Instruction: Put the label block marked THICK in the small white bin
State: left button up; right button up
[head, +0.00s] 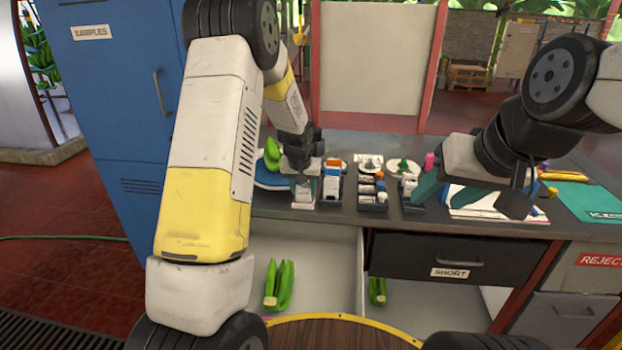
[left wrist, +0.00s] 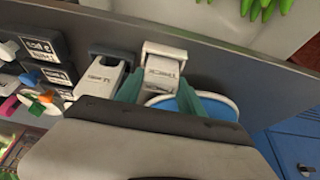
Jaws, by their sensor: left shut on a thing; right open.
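My left gripper (head: 304,184) is shut on a white label block, pointing down at the bench's front edge. In the left wrist view the label block (left wrist: 160,74) sits between the teal fingertips (left wrist: 160,92); its dark print is small and looks like THICK. The small white bin (left wrist: 166,50) is right at the block, its rim showing beyond it; I cannot tell whether the block rests on its floor. In the head view the gripper mostly hides the bin (head: 303,204). My right gripper (head: 472,192) is open and empty above the right part of the bench.
A dark bin with a pale labelled block (left wrist: 104,76) stands beside the white bin. More dark bins with blocks (head: 372,200) follow along the bench. A drawer marked SHORT (head: 455,258) is below.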

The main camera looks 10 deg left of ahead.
pick_arm(q)
jog(key=shift+f, duration=0.3)
jog(key=o, duration=1.3)
jog(key=shift+o, duration=0.2)
jog(key=s+a+r+h, duration=0.1)
jog(key=s+r, duration=0.5)
jog(key=r, duration=0.3)
jog(key=s+r, duration=0.7)
jog(key=r, duration=0.2)
jog(key=s+r, duration=0.3)
jog(key=s, duration=0.8)
jog(key=s+r+t+h, duration=0.1)
jog(key=s+r, duration=0.2)
jog(key=s, duration=0.8)
jog(key=shift+d+r+m+t, duration=0.25)
jog(key=shift+r+m+t, duration=0.05)
jog(key=shift+r, duration=0.1)
